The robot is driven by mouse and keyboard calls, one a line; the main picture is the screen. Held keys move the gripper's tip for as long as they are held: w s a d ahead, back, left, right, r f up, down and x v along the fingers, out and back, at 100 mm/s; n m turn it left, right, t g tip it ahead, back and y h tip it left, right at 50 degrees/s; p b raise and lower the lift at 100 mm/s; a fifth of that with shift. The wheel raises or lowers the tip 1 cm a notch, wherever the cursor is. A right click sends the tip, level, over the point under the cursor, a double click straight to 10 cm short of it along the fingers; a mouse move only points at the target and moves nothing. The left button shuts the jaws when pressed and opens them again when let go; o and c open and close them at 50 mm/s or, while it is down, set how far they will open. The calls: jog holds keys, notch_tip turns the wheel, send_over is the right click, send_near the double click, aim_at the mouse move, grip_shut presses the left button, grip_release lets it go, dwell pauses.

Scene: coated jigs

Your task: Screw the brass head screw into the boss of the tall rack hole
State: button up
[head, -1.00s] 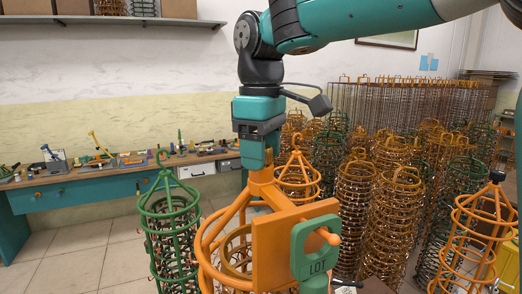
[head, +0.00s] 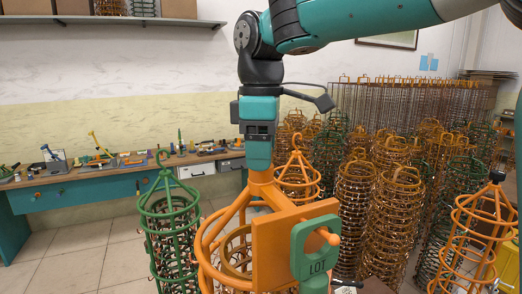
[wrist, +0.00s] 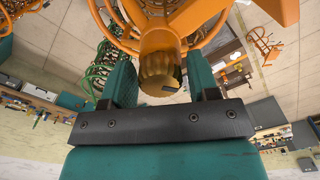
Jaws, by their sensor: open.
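The brass head screw (wrist: 158,72) shows in the wrist view between the two teal fingers of my gripper (wrist: 162,80). The fingers are open, with a narrow gap visible on each side of the head. The screw's shank is hidden, and the head meets the orange boss (wrist: 158,40) behind it; I cannot tell how deep it sits. In the head view my gripper (head: 260,160) points straight down onto the boss (head: 262,179) at the top of the orange rack (head: 210,238). It hides the screw there.
A green LOT tag (head: 315,250) hangs on a peg of the orange plate in front. A green rack (head: 170,225) stands left, and several orange racks crowd the right. A workbench (head: 85,190) with tools runs along the back wall.

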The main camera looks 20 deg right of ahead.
jog(key=shift+n, duration=1.7)
jog(key=c, duration=0.5)
jog(key=shift+m, duration=0.9)
jog(key=shift+m, duration=0.8)
jog(key=shift+m, duration=0.9)
